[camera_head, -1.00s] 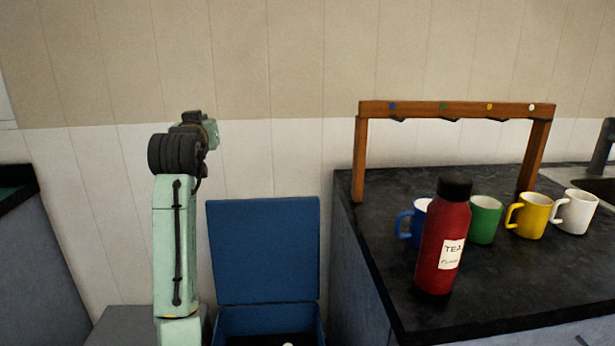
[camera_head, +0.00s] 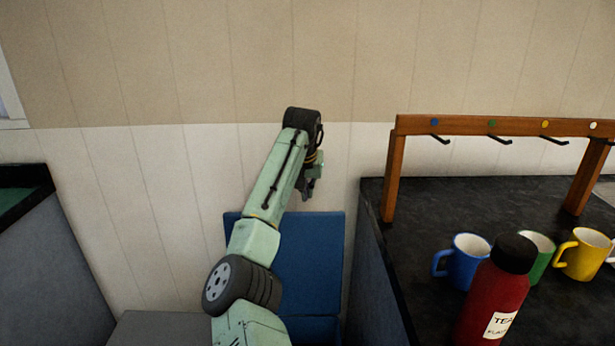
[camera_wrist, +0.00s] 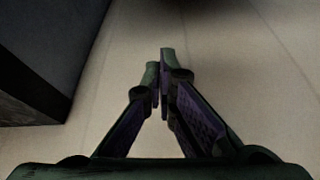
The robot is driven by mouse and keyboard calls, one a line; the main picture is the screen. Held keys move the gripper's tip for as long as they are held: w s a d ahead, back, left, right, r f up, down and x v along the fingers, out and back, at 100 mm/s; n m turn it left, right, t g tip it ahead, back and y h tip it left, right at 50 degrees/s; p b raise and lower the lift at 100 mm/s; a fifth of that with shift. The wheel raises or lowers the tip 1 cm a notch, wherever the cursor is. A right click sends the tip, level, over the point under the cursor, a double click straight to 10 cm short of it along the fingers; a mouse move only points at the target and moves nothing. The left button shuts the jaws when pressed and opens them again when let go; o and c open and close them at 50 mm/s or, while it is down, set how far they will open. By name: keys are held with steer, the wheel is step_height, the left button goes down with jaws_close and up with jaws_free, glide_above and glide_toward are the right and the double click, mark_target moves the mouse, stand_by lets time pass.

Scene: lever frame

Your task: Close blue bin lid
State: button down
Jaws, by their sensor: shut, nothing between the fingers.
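The blue bin lid (camera_head: 308,262) stands upright and open against the wall in the head view, partly hidden by my arm. The blue bin (camera_head: 315,329) is below it at the bottom edge, mostly out of view. My gripper (camera_head: 309,192) is above the lid's top edge in the head view, pointing down. In the wrist view my gripper (camera_wrist: 162,65) has its fingers together with nothing between them. The lid does not show in the wrist view.
A counter (camera_head: 400,230) stands close to the right of the bin. On it are a wooden hook rack (camera_head: 500,126), a blue mug (camera_head: 466,262), a yellow mug (camera_head: 584,254) and a red tea flask (camera_head: 492,300). A grey box (camera_head: 160,328) stands left of the bin.

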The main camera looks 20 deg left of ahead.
steer(key=shift+s+d+f+p, duration=0.15)
steer(key=shift+s+f+p, duration=0.65)
steer(key=shift+s+f, duration=0.65)
